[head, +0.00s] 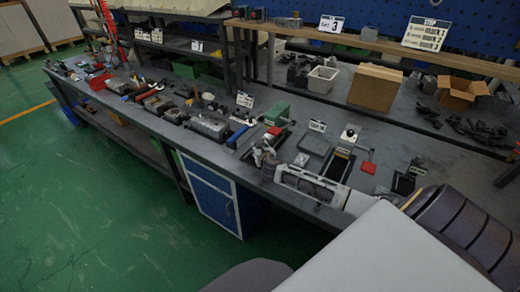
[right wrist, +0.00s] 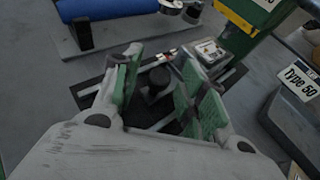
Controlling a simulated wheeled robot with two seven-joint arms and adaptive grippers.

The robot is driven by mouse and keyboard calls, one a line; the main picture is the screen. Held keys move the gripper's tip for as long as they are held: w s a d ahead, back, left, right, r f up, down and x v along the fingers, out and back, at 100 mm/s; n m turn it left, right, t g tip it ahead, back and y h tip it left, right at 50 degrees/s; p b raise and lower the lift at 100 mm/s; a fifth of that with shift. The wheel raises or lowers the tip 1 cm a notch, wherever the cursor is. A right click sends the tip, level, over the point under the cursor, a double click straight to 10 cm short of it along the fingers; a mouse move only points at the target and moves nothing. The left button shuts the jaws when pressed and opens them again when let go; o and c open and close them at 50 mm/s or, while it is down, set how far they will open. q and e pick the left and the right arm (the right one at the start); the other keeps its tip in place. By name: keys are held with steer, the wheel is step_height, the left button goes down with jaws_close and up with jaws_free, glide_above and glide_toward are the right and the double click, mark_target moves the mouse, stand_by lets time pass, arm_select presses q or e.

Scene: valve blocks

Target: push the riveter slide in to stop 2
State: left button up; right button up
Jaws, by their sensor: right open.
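My right gripper (right wrist: 155,85) is open in the right wrist view, with green pads on both fingers. A dark upright knob (right wrist: 156,78) stands between the fingers, apparently the handle of the riveter slide. It sits over a dark base with pale rails (right wrist: 158,124). A green housing (right wrist: 246,24) with a yellow label stands beyond at upper right. In the head view the right gripper (head: 262,155) is low at the bench's front edge, near the green housing (head: 277,111). The stop marks cannot be read. My left gripper is not in view.
A blue roller (right wrist: 110,8) lies at the top left of the right wrist view. In the head view, more devices line the bench (head: 230,155), with cardboard boxes (head: 374,87) behind.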

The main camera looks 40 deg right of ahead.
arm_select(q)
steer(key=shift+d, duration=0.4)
